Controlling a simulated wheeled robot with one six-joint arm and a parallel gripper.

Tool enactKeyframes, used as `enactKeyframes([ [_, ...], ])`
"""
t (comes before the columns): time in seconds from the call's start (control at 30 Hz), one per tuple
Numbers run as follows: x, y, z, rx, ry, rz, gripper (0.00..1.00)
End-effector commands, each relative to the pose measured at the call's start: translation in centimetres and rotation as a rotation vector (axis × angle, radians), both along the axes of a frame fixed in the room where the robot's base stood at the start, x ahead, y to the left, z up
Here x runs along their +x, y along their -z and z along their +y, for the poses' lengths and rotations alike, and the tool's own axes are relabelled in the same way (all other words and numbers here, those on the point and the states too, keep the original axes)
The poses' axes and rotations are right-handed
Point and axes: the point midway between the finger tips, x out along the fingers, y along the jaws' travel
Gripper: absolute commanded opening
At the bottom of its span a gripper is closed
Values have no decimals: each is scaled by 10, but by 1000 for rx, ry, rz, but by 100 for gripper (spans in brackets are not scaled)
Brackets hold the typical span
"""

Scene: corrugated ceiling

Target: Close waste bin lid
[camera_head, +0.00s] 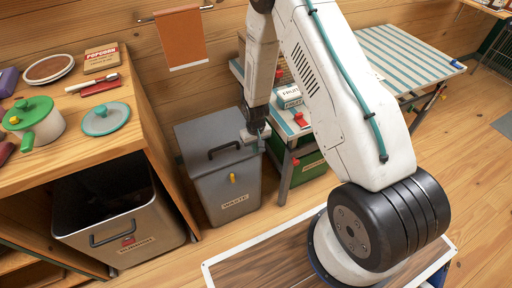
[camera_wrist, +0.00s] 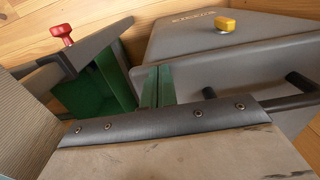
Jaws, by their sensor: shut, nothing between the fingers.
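The grey waste bin (camera_head: 222,193) stands on the floor between the wooden counter and the striped table. It has a "WASTE" label and a yellow knob (camera_head: 232,178) on its front. Its grey lid (camera_head: 200,133), with a black handle (camera_head: 224,149), lies over the top and looks down; a small gap cannot be ruled out. My gripper (camera_head: 262,139) is at the lid's right side, shut and empty. In the wrist view, the green fingertips (camera_wrist: 158,88) are in front of the bin, whose yellow knob (camera_wrist: 226,22) and lid handle (camera_wrist: 290,100) show; contact is unclear.
An open grey bin (camera_head: 125,238) sits under the wooden counter (camera_head: 150,120) at left. The striped table (camera_head: 410,58) and a green crate (camera_head: 308,168) stand close on the right. A red knob (camera_wrist: 62,33) is near my fingers.

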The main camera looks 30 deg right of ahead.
Motion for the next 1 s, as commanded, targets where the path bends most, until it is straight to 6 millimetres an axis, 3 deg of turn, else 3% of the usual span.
enactKeyframes([
  [0.13, -4, -18, 1, 0, 0, -3, 0],
  [0.4, -3, -86, 1, -1, 0, -13, 0],
  [0.6, -4, -123, 1, -1, 0, -12, 0],
  [0.8, -4, -140, 1, -1, -1, -10, 0],
  [1.0, -6, -143, 1, 0, 1, 0, 0],
])
